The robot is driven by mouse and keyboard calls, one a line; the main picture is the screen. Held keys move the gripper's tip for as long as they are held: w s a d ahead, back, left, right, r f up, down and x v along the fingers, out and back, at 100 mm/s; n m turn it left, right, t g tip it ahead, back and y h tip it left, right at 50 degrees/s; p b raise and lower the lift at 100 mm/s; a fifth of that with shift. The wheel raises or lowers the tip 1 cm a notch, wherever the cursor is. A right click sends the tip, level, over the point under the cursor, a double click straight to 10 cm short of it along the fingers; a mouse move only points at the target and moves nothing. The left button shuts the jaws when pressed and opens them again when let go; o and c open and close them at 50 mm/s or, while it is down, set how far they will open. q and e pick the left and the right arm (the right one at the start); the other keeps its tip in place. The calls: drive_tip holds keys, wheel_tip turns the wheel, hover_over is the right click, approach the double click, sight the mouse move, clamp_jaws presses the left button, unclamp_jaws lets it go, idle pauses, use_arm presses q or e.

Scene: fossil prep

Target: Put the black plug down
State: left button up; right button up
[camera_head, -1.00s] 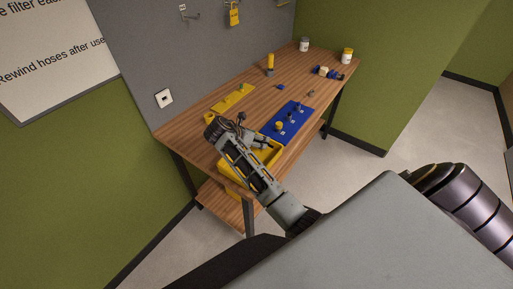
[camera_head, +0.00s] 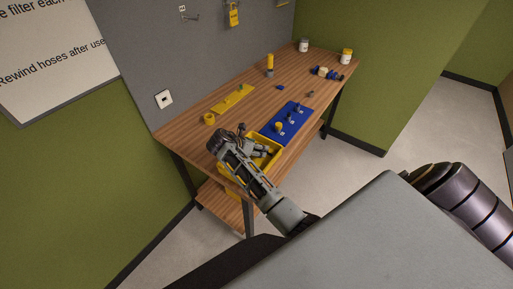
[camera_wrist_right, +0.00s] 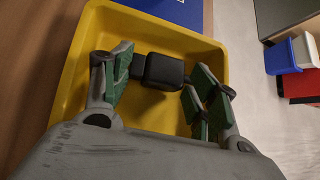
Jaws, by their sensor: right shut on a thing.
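The black plug (camera_wrist_right: 163,72) is a dark, rounded block held between the green-padded fingers of my right gripper (camera_wrist_right: 160,80). In the right wrist view it sits over the yellow tray (camera_wrist_right: 75,75), whose floor shows around it. I cannot tell whether the plug touches the tray floor. In the head view my right gripper (camera_head: 262,151) is at the yellow tray (camera_head: 278,153) on the table's front edge, and the plug is not clear there. My left gripper is not in view.
The wooden table (camera_head: 205,101) carries a blue board (camera_head: 272,130) with several small parts, a yellow board (camera_head: 226,105), a yellow ring (camera_head: 209,118), a yellow-topped tool (camera_head: 270,62) and two jars at the back. A grey panel stands behind. Bare wood lies between the boards.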

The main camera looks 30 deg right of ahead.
drive_tip(key=shift+f, duration=0.1)
drive_tip(key=o, duration=1.3)
drive_tip(key=b+v, duration=0.1)
drive_tip(key=v, duration=1.1)
